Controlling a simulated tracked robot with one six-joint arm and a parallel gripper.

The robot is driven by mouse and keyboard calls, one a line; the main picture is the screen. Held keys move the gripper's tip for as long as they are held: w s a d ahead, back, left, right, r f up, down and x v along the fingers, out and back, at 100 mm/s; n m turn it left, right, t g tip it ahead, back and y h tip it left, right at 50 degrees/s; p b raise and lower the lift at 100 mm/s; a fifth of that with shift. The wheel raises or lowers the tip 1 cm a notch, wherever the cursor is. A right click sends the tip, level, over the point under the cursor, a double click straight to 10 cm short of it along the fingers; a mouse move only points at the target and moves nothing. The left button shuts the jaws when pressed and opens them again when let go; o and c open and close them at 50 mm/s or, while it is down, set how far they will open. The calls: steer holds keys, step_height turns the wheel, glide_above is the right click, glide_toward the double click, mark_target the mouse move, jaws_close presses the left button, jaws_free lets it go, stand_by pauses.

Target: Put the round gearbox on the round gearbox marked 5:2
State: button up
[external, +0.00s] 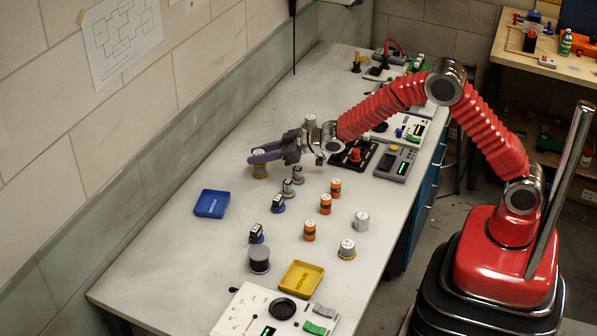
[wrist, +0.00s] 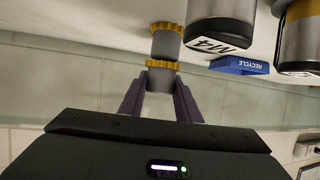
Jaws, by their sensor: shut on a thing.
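My gripper (external: 262,153) is shut on a round gearbox, a grey cylinder with a yellow toothed flange, and the held gearbox shows between the purple fingers in the wrist view (wrist: 162,80). A second round gearbox (external: 260,172) of the same look stands on the bench right under it; it also shows in the wrist view (wrist: 167,45). The two line up one over the other, with the held flange against or very close to the lower body. I cannot tell whether they touch. The ratio marks are not readable.
A blue tray (external: 211,204), a yellow tray (external: 301,279), several orange-banded cylinders (external: 326,205) and small motors (external: 278,204) stand around. Two large cylinders, one marked M4 (wrist: 222,35), are close in the wrist view.

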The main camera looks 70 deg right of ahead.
steer(key=shift+f, duration=0.25)
steer(key=o, duration=1.1)
steer(key=shift+r, duration=0.1)
steer(key=v, duration=1.2)
